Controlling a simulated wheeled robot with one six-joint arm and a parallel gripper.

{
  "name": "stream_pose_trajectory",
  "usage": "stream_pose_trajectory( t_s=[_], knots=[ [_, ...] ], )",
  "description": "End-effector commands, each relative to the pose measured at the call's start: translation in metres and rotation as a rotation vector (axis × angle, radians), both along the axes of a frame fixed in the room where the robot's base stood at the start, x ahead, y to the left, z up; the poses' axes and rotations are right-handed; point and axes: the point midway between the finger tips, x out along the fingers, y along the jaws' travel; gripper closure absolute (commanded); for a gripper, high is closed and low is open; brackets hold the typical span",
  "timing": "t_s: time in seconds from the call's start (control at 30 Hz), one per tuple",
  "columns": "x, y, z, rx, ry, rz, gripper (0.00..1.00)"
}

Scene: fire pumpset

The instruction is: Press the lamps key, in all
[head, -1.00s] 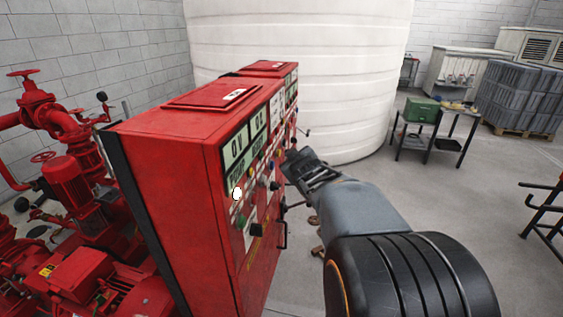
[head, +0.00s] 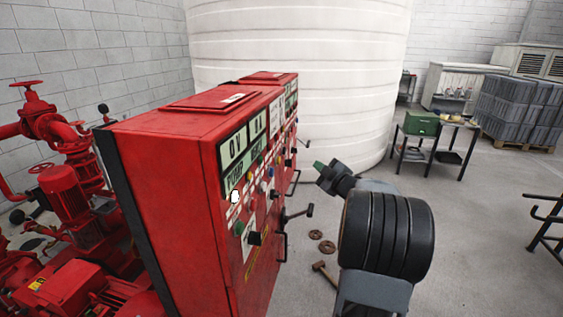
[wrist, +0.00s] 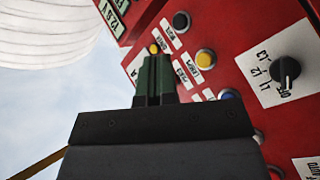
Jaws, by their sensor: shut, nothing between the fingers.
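The red control cabinet (head: 170,190) stands left of centre in the head view, its key panel facing right. In the wrist view, a yellow key (wrist: 205,58) sits on the red panel beside a small label that seems to read lamps, though the print is blurred. A black key (wrist: 181,21) is above it and a blue key (wrist: 229,96) below it. My gripper (head: 319,165) is shut and empty, its green fingertips pointing toward the panel with a gap between. In the wrist view the shut fingers (wrist: 155,60) appear left of the yellow key and hide part of the panel.
A rotary selector (wrist: 285,70) is right of the keys. Handles (head: 297,212) jut out from the cabinet front. A hammer (head: 323,273) and handwheels lie on the floor. A white tank (head: 310,80) stands behind; red pumps (head: 75,200) are at left.

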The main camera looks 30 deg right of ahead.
Motion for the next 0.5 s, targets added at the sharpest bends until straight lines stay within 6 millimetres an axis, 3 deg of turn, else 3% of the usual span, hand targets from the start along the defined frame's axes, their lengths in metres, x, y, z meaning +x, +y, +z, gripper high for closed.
stream_pose_trajectory(
  t_s=[0.5],
  knots=[
    [0.036,0.038,0.000,-0.001,-0.001,0.002,1.00]
  ],
)
